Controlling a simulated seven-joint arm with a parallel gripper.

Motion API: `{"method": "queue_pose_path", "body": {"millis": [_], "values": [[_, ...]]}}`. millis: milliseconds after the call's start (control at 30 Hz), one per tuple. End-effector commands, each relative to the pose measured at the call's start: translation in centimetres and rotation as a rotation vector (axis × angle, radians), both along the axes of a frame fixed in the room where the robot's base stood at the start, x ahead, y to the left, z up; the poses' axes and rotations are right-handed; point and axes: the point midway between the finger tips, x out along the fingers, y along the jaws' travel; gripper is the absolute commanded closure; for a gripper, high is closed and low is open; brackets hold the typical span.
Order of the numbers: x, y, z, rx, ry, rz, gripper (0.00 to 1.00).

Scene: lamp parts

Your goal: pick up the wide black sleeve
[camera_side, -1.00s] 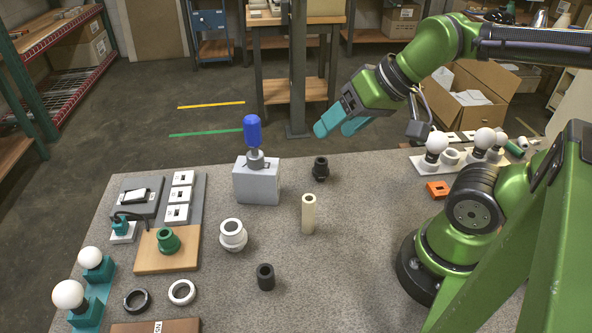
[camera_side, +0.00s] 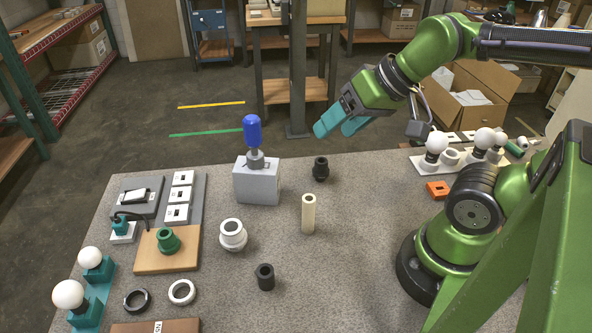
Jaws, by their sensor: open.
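A plain black sleeve (camera_side: 265,277) stands upright on the grey table near the front middle, its open bore facing up. A second black sleeve-like part (camera_side: 320,169), with a wider band around its body, stands farther back. I cannot tell for sure which of the two is the wide one. My gripper (camera_side: 342,123) has teal fingers. It is open and empty, held in the air above the table's far side, behind and above the banded black part and touching nothing.
A cream tube (camera_side: 308,214) stands between the two black parts. A grey block with a blue-topped piece (camera_side: 254,165) and a white collar (camera_side: 232,235) stand to the left. A black ring (camera_side: 137,300) lies front left.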

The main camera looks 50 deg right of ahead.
Motion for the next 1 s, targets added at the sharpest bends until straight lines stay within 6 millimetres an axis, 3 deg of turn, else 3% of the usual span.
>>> {"method": "queue_pose_path", "body": {"millis": [133,267,500,700,867,1000], "values": [[0.0,0.8,-0.4,0.000,0.017,0.032,0.36],[0.7,3.6,-1.8,-0.018,0.106,0.150,0.36],[2.1,12.0,-5.1,-0.092,0.400,0.293,0.36],[2.2,17.5,-7.7,-0.185,0.581,0.207,0.36],[3.0,18.1,-7.2,-0.183,0.616,0.032,0.36],[2.7,17.9,-8.2,-0.177,0.632,-0.014,0.36]]}}
